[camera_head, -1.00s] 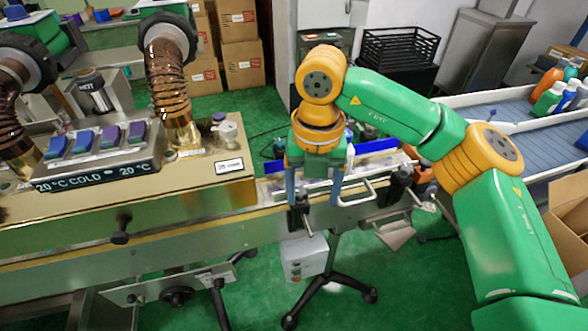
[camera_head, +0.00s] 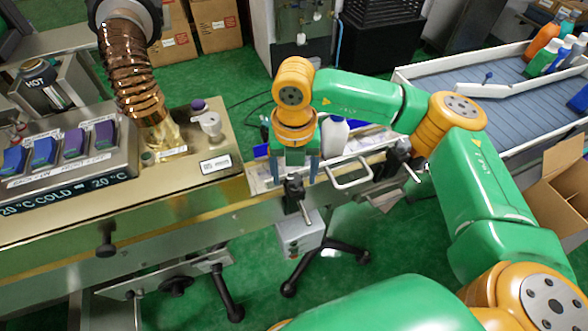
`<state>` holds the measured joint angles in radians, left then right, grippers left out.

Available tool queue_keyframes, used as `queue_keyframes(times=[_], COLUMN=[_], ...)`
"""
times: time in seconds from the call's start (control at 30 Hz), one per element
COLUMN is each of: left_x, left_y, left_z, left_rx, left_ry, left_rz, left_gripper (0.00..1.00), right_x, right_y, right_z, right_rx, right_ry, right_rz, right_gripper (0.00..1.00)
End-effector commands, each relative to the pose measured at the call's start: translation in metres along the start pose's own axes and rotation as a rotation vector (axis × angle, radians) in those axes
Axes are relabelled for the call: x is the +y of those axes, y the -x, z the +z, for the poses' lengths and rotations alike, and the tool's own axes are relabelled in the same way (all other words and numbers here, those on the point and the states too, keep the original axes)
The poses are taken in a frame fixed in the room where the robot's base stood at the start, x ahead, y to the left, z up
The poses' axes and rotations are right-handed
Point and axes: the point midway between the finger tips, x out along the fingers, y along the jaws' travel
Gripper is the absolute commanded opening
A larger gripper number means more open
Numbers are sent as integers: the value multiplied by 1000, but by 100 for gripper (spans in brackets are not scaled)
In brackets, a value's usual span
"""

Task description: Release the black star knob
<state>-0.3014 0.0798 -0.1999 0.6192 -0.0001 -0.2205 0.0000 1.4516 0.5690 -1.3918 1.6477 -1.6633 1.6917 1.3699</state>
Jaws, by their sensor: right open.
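The black star knob (camera_head: 293,188) stands on a clamp at the near side of the conveyor, in the middle of the view, with a metal rod pointing down from it. My right gripper (camera_head: 294,172) points down over it. Its two blue-grey fingers are apart, one to the left and one to the right of the knob's top, with gaps showing. Whether a finger still touches the knob cannot be told. My left gripper is not in view.
A white bottle (camera_head: 334,137) stands on the conveyor just behind my right gripper. A second black clamp knob (camera_head: 397,157) and a metal handle (camera_head: 350,174) are to the right. The gold-coloured machine (camera_head: 200,170) is at the left. A grey box (camera_head: 300,232) hangs below.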

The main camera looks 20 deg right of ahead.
Motion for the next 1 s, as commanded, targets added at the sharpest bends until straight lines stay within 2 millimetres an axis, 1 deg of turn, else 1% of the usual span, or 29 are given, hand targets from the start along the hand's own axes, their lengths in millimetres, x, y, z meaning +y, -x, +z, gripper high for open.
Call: queue_keyframes(times=[0.03,0.07,0.1,0.17,0.2,0.27,0.3,0.33,0.53,0.67,0.87,1.0], left_x=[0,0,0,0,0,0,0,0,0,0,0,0], left_y=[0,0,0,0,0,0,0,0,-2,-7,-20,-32], left_z=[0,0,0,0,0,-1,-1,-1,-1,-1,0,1], left_rx=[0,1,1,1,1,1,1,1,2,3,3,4], left_ry=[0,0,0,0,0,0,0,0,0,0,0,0], left_rz=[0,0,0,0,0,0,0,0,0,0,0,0], left_gripper=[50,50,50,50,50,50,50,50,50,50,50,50], right_x=[0,0,0,0,0,0,0,0,0,0,0,0], right_y=[0,0,0,0,0,0,0,0,0,-2,-3,-4], right_z=[0,0,0,0,0,0,0,0,0,0,0,0], right_rx=[0,0,0,0,0,1,1,1,1,1,-1,0], right_ry=[0,0,0,0,0,0,0,0,9,46,170,296], right_rz=[0,0,0,0,0,0,0,0,0,-1,0,0], right_gripper=[75,70,59,43,32,16,5,0,0,0,0,0])
